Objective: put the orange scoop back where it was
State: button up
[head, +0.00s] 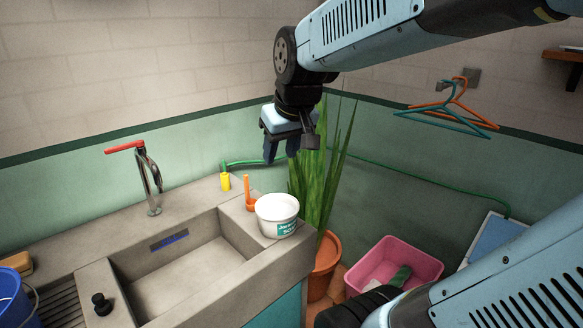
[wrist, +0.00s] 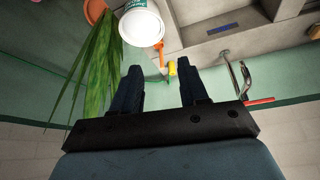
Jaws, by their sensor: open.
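The orange scoop (head: 249,194) stands with its handle up on the sink's right ledge, just left of and behind a white tub (head: 278,213). In the wrist view the orange scoop (wrist: 160,51) shows beside the white tub (wrist: 141,23), its lower part partly hard to make out. My gripper (head: 284,152) is open and empty, held in the air above and behind the ledge, in front of the green plant. In the wrist view its two fingers (wrist: 158,78) are spread apart, with the scoop beyond them.
A yellow object (head: 225,182) stands behind the scoop, by a green hose (head: 260,160). A tall plant (head: 323,190) in an orange pot rises right of the ledge. A red-handled tap (head: 148,180) stands behind the concrete basin (head: 185,275). A pink tub (head: 395,265) is on the floor at right.

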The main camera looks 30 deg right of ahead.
jog(key=s+m, duration=0.1)
jog(key=s, duration=0.7)
jog(key=shift+s+f, duration=0.25)
jog(key=shift+s, duration=0.05)
